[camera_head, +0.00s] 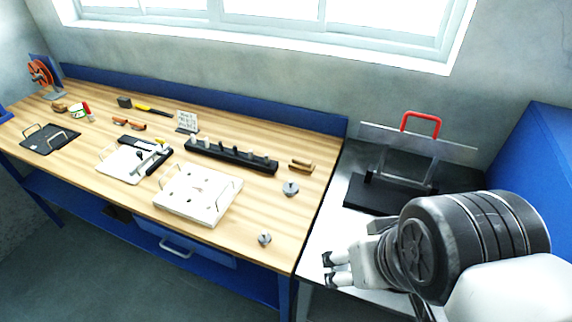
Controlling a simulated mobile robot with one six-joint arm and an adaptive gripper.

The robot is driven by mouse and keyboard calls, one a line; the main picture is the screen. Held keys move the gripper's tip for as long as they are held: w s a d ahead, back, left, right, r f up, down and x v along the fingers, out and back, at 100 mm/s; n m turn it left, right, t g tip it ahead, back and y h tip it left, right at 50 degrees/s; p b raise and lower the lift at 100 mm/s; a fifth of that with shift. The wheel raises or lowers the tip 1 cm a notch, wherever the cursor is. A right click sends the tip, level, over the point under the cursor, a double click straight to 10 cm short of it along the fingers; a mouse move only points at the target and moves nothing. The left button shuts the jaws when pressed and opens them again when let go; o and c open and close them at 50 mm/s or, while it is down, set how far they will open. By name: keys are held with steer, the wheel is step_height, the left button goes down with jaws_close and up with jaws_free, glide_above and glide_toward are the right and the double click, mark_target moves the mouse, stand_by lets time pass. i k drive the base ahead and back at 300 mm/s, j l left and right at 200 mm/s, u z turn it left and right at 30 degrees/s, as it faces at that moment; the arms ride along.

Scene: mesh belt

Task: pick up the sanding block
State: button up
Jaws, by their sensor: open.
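I cannot tell for certain which thing is the sanding block. A small dark block (124,102) lies near the back of the wooden workbench, beside a yellow and black tool. A brown block-like piece (300,165) lies near the bench's back right corner. Another small brown piece (59,107) lies at the far left. My gripper (329,270) is at the lower right, above the pale surface right of the bench. Its fingers are apart with nothing between them, and it is well away from all these pieces.
The wooden workbench (262,198) carries a white fixture plate (207,211), a black rack (232,157), a white tray (122,166) and a dark tray (50,147). Two grey knobs (290,188) (264,239) stand at its right. A red-handled frame (421,118) stands behind my arm.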

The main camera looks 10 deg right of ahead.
mark_target(298, 163)
steer(key=i+j+z, duration=0.35)
steer(key=j, duration=0.25)
steer(key=i+j+z, duration=0.2)
steer(key=j+z, duration=0.2)
steer(key=j, duration=0.25)
steer(key=i+j+z, duration=0.15)
steer(key=j, duration=0.2)
steer(key=k, duration=0.05)
